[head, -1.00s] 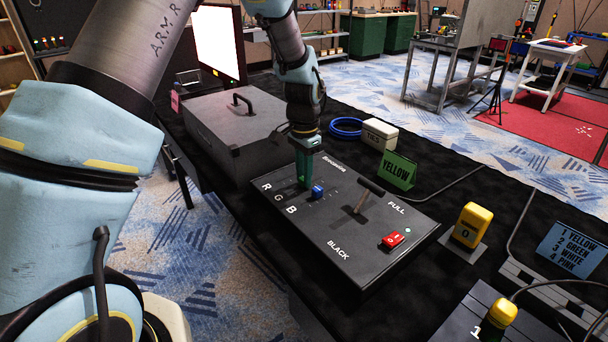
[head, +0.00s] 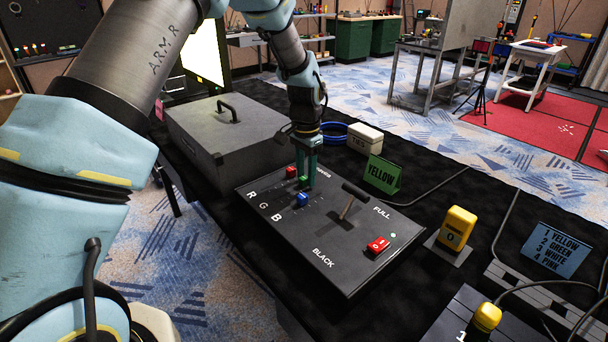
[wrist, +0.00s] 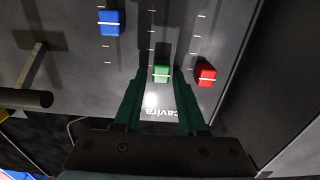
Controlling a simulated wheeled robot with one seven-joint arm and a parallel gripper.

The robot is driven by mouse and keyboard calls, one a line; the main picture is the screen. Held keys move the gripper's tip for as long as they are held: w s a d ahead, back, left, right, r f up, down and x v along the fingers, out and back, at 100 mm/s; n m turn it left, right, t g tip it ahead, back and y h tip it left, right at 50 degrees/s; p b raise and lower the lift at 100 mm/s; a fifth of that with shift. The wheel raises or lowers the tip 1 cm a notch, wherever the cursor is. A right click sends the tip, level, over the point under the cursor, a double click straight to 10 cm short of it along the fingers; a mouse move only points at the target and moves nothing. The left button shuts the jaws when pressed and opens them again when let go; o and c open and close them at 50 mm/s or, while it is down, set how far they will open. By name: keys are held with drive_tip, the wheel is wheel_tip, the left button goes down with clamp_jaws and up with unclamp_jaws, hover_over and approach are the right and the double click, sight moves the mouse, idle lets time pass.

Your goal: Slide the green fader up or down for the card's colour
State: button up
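The green fader (head: 304,181) is a small green knob on a black sloping console (head: 330,270). In the wrist view the green fader (wrist: 161,73) sits between the tips of my gripper (wrist: 160,76), with thin gaps at both sides. It is about level with the red fader (wrist: 206,75). The blue fader (wrist: 110,22) is farther towards the R G B end. In the head view my gripper (head: 310,186) points down at the faders, its fingers parted.
A T-shaped lever (head: 349,203) and a red switch (head: 378,245) are on the console's right half. A grey case (head: 225,140) stands behind left. A yellow box (head: 457,228) and a blue list card (head: 556,248) are at the right.

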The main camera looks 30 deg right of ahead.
sight(305, 177)
drive_tip(key=shift+o, duration=0.9)
drive_tip(key=shift+a, duration=0.1)
wheel_tip(305, 177, up, 11)
drive_tip(key=b, duration=0.1)
drive_tip(key=shift+f+b, duration=0.15)
drive_tip(key=shift+b, duration=0.2)
